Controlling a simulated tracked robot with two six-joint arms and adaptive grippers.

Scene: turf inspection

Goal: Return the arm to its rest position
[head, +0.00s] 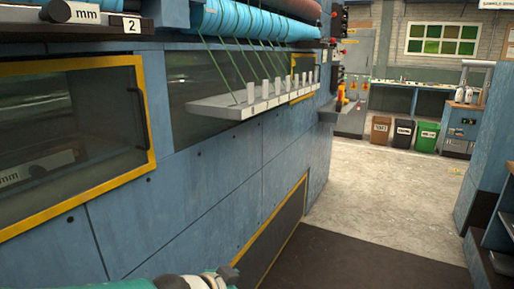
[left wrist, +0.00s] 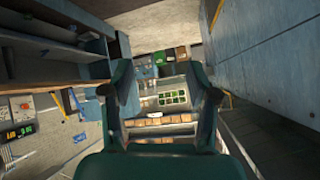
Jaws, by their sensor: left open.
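My left gripper (left wrist: 160,94) shows in the left wrist view. Its two dark green fingers stand wide apart and nothing is between them. Beyond the fingers are the floor, the far bins and the window of the room, at a distance. In the head view only a teal and grey piece of my arm shows at the bottom edge; the fingers cannot be made out there. My right gripper is in neither view.
A blue machine (head: 215,165) with yellow-framed windows fills the left. A grey shelf (head: 250,101) with white pegs juts from it. Blue shelving (head: 488,190) stands at right. Pale floor (head: 385,185) and a dark mat (head: 350,262) lie clear between. Several bins (head: 403,134) stand far back.

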